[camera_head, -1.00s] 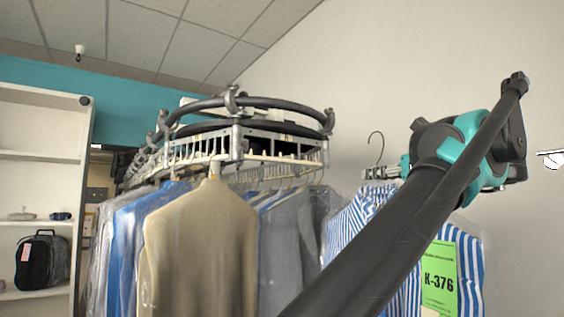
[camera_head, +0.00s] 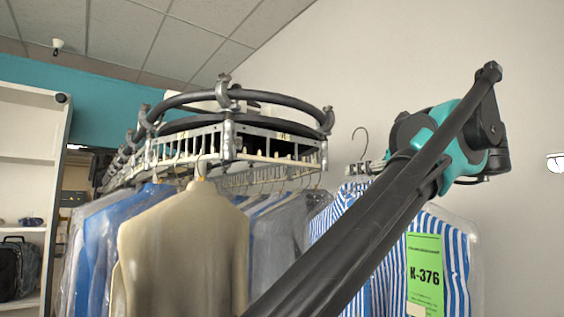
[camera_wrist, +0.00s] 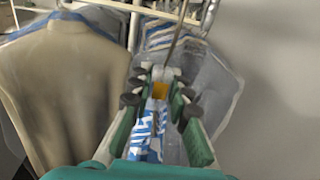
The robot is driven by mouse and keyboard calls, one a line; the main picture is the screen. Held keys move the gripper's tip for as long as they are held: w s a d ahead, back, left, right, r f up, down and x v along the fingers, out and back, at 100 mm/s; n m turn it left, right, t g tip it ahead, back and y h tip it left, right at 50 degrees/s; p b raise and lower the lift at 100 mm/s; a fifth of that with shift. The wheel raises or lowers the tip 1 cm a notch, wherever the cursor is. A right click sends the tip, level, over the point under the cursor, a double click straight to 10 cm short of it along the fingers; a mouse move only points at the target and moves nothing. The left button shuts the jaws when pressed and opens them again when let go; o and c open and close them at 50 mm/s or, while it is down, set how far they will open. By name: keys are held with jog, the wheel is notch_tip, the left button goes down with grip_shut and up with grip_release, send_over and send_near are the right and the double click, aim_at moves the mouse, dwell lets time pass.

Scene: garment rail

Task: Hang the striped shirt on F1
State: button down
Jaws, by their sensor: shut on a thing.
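The blue-and-white striped shirt (camera_head: 453,265), in clear plastic with a green K-376 tag (camera_head: 424,272), hangs at the right in the head view. My gripper (camera_head: 368,168) is shut on its hanger just below the hook (camera_head: 360,142). The hook rises free, right of the rail (camera_head: 280,150) and apart from it in the picture. My arm covers part of the shirt. In the wrist view my gripper (camera_wrist: 158,84) grips the hanger neck, with the hook (camera_wrist: 180,32) beyond and the striped shirt (camera_wrist: 148,138) below. Rail labels are too small to read; I cannot tell which place is F1.
A beige garment (camera_head: 184,250) hangs at the rail's near side, also in the wrist view (camera_wrist: 65,85). Bagged blue and grey garments (camera_head: 275,240) hang close by. Dark tubes (camera_head: 270,97) curve above the slotted rail.

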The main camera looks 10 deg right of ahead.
jog(key=shift+w, duration=0.15)
jog(key=w+a+n+y, duration=0.1)
jog(key=w+a, duration=0.4)
jog(key=w, duration=0.4)
jog(key=w+a+n+g+y, duration=0.1)
jog(key=w+a, duration=0.5)
jog(key=w, duration=0.3)
jog(key=shift+w+f+y, duration=0.2)
jog(key=shift+w+y, duration=0.2)
dwell(1.2)
jog(key=shift+w+a, duration=0.15)
jog(key=shift+w, duration=0.2)
dwell(0.7)
jog(key=shift+x, duration=2.35)
jog(key=shift+f, duration=1.35)
jog(key=c, duration=1.3)
grip_release()
jog(key=shift+c, duration=0.2)
